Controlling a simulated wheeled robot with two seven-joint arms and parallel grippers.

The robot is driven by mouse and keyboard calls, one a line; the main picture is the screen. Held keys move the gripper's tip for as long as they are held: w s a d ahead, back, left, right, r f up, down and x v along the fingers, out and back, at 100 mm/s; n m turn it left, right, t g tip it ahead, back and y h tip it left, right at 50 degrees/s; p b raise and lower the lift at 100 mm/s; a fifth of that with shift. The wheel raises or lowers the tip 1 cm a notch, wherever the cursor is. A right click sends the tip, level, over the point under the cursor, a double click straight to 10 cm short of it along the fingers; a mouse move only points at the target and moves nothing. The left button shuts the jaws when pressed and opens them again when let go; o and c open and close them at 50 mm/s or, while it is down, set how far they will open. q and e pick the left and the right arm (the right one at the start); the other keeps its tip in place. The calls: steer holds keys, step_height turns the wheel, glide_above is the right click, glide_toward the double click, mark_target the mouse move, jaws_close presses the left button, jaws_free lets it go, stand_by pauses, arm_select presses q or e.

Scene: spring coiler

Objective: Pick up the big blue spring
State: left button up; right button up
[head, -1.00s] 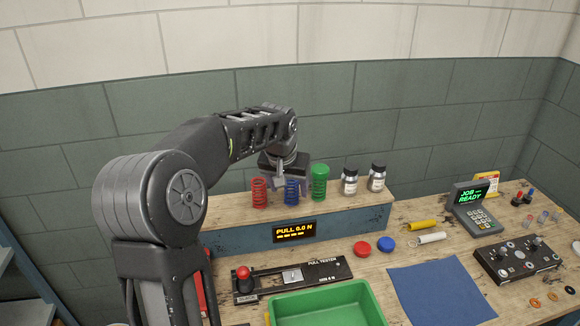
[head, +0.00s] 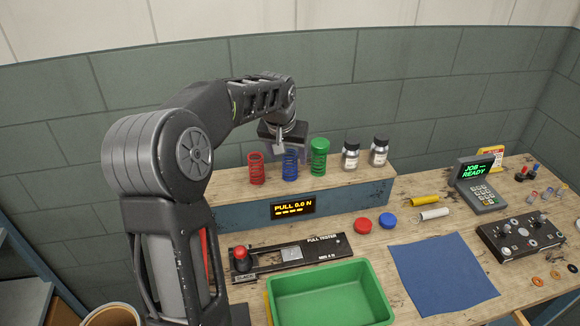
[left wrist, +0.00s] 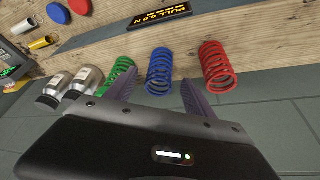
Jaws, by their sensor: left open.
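In the left wrist view the blue spring (left wrist: 159,72) lies ahead of and between the two open fingers (left wrist: 156,88). There the green spring (left wrist: 122,72) is beside the left finger and the red spring (left wrist: 217,68) is beyond the right finger. I cannot tell whether the fingers touch any spring.
Two lidded bottles (head: 350,153) (head: 380,151) stand on the shelf right of the springs. Below are the pull tester (head: 290,256), a green bin (head: 330,290), a blue mat (head: 442,275), red and blue caps (head: 363,226) (head: 388,220) and a keypad terminal (head: 478,185).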

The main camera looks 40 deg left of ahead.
mark_target(290, 163)
arm_select(q)
steer(key=b+x, duration=0.2)
steer(key=x, duration=0.3)
steer(key=shift+w+f, duration=0.1)
steer(key=shift+w, duration=0.05)
stand_by(0.6)
jaws_close()
stand_by(0.5)
